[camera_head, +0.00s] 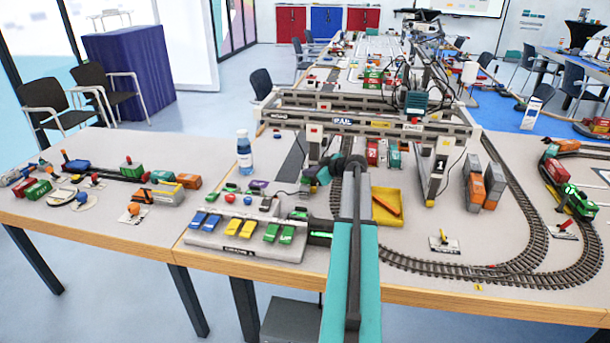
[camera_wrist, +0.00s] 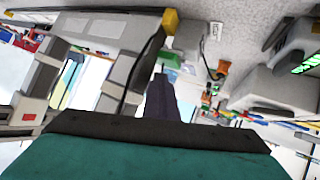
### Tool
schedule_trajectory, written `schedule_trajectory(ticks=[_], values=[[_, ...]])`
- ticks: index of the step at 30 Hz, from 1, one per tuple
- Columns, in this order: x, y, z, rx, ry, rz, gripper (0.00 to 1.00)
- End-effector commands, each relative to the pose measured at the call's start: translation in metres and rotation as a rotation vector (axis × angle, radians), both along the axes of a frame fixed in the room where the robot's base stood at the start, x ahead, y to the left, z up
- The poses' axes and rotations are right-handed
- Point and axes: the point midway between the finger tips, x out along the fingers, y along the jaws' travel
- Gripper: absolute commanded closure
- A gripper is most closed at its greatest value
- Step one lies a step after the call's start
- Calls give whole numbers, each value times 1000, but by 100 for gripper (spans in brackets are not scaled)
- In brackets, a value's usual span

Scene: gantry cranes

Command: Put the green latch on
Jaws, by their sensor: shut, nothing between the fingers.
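The control panel (camera_head: 220,243) at the table's front edge carries blue, yellow and green pieces in pairs. The two green pieces are a left one (camera_head: 271,232) and a right one (camera_head: 287,235), at its right end. I cannot tell which is the green latch or how it is set. A glowing green strip (camera_head: 320,234) lies just right of them. My gripper (camera_head: 309,186) is above and behind the panel's right end, apart from the green pieces. In the wrist view its dark narrow tip (camera_wrist: 161,98) is shut and empty.
A water bottle (camera_head: 244,157) stands behind the panel. A yellow tray (camera_head: 388,208) with an orange piece is right of my arm. The gantry crane (camera_head: 350,123) spans the table behind my gripper. Curved rails (camera_head: 480,268) run at the right. A grey block with a green display (camera_wrist: 306,63) shows in the wrist view.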

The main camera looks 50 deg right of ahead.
Motion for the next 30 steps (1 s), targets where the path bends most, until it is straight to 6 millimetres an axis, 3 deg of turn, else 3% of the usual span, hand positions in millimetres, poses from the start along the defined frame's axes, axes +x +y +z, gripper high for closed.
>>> schedule_trajectory(ticks=[30], values=[[-13, 24, 22, 2, 1, 3, 100]])
